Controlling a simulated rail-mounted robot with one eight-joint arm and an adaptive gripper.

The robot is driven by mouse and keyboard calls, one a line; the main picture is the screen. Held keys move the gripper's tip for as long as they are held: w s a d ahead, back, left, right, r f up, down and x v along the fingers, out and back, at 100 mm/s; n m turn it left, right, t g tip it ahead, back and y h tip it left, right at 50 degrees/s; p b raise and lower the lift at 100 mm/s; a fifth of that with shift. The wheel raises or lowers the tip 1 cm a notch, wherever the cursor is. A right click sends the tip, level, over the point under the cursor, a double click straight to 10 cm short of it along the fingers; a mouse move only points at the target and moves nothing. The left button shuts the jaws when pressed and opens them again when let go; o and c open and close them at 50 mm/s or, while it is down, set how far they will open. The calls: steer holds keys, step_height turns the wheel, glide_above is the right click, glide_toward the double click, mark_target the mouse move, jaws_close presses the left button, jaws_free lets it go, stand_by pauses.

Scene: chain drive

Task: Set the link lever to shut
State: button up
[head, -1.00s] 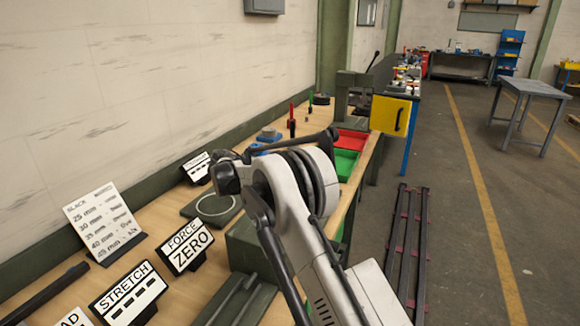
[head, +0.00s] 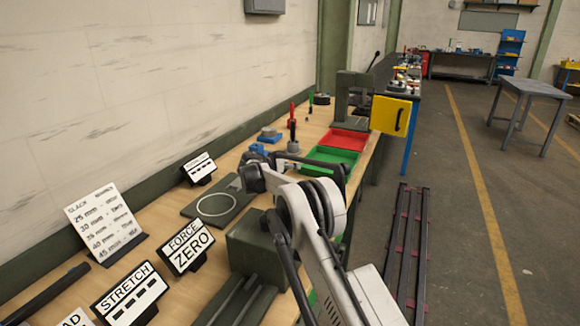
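I cannot pick out with certainty which part is the link lever. A thin dark lever (head: 374,60) rises beyond the green machine frame at the far end of the bench, small in view. A yellow panel (head: 391,116) with a dark handle hangs at the bench's right edge. My arm reaches up from the bottom right, and its dark end joints are above the bench, near the green block (head: 252,243). I make out no gripper fingers.
On the bench are a red tray (head: 349,137), a green tray (head: 331,158), a plate with a pale ring (head: 226,207), a force sign (head: 187,246), a stretch sign (head: 130,296) and a slack board (head: 103,220). Dark rails (head: 410,240) lie on the floor right.

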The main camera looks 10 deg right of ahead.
steer(key=shift+c, duration=0.4)
jaws_close()
steer(key=shift+s+a, duration=0.1)
